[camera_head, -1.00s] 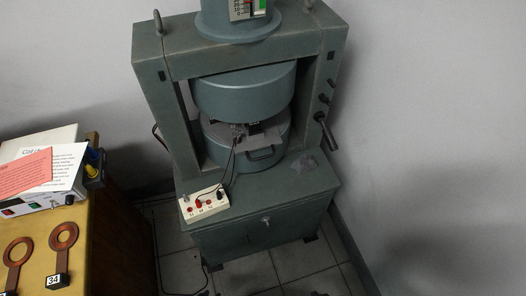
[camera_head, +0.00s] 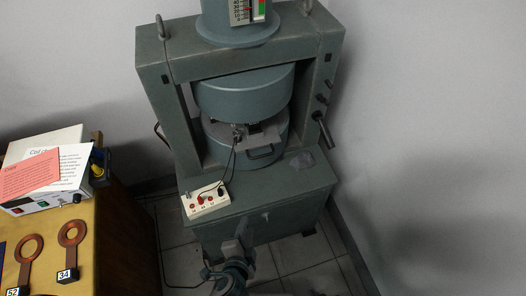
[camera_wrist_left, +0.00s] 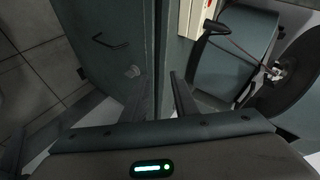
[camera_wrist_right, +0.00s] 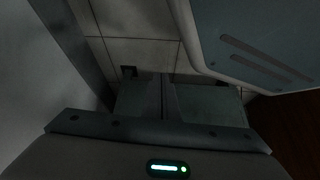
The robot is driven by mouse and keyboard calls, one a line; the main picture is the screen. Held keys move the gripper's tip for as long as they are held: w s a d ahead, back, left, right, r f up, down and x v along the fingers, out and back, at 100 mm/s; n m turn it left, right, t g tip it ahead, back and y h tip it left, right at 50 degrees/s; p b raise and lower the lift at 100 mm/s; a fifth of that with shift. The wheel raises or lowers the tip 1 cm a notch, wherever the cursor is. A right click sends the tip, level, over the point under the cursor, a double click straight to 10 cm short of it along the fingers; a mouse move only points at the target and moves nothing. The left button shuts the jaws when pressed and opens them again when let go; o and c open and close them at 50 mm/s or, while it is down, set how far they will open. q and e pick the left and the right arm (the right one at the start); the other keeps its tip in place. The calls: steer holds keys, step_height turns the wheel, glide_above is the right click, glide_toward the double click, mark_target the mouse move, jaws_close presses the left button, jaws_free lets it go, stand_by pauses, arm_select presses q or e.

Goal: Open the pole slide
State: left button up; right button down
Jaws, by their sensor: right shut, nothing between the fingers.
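The large grey-green magnet (camera_head: 155,90) stands on a cabinet with an upper pole drum (camera_head: 240,98) above a lower pole drum (camera_head: 222,157). A dark handle (camera_head: 262,153) is on the front of the lower drum, below a narrow gap; I cannot tell if the slide is shut. My left gripper (camera_head: 237,238) is low in front of the cabinet, apart from the handle. In the left wrist view its fingers (camera_wrist_left: 160,98) are apart with nothing between them. In the right wrist view my right gripper (camera_wrist_right: 163,103) is shut and empty above floor tiles; the head view does not show it.
A white socket box (camera_head: 207,200) with leads running to the gap sits on the cabinet top (camera_head: 270,185). A crank handle (camera_head: 322,130) sticks out at the magnet's right. At left, a wooden desk (camera_head: 110,235) holds copper coils (camera_head: 72,233) and a power supply (camera_head: 50,200).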

mark_target(263, 155)
arm_select(q)
steer(key=w+d+r+m+t+p, duration=0.1)
steer(key=d+r+m+t, duration=0.2)
steer(key=r, duration=1.4)
steer(key=shift+w+d+r+t, duration=0.2)
steer(key=shift+d+r+t, duration=0.15)
steer(key=shift+t, duration=0.15)
arm_select(e)
steer(key=shift+s+a+r, duration=0.1)
steer(key=shift+s+r, duration=0.05)
steer(key=shift+s, duration=0.45)
arm_select(q)
steer(key=shift+w+f, duration=0.1)
steer(key=shift+w, duration=0.1)
arm_select(e)
steer(key=shift+s, duration=0.1)
